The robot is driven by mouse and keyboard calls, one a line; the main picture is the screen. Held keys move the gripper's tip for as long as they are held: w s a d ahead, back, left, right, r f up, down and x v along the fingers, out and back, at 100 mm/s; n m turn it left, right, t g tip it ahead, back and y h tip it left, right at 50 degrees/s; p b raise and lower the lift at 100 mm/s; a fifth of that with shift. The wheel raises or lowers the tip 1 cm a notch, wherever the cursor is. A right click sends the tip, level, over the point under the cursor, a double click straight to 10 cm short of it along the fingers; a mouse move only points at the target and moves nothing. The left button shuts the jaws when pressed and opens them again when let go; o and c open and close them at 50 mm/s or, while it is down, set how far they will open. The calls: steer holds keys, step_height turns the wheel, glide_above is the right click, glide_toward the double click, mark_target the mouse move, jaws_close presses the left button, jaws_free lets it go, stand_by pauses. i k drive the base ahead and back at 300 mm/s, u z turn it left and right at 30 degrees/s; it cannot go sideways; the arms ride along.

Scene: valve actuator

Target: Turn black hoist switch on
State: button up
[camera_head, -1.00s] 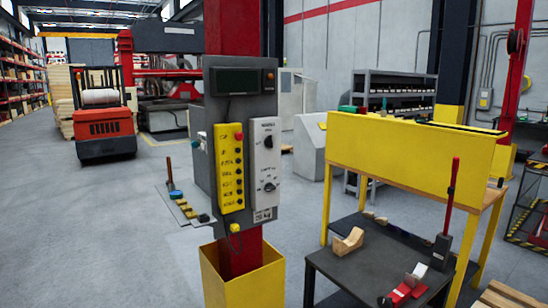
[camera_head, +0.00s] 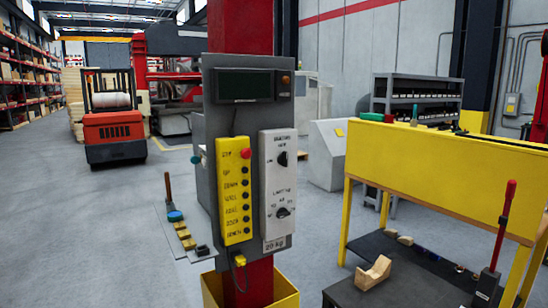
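A grey control box (camera_head: 252,122) is mounted on a red post, with a dark display (camera_head: 243,86) at its top. On its front left is a yellow hoist pendant (camera_head: 234,190) with a red button on top and a column of black buttons. To the right is a light grey panel (camera_head: 278,225) with two black rotary switches, an upper one (camera_head: 282,158) and a lower one (camera_head: 282,212). The lettering is too small to read surely, so I cannot tell which switch is the hoist switch. My gripper is not in view.
A side shelf (camera_head: 172,232) with small coloured parts juts out left of the box. A yellow bin (camera_head: 288,300) surrounds the post's foot. A yellow-panelled bench (camera_head: 440,170) and dark table (camera_head: 365,293) stand right. Open floor lies left, before a red forklift (camera_head: 113,130).

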mark_target(283, 159)
steer(key=u, duration=0.2)
steer(key=i, duration=0.8)
steer(key=u, duration=0.45)
steer(key=i, duration=0.8)
steer(key=u, duration=0.2)
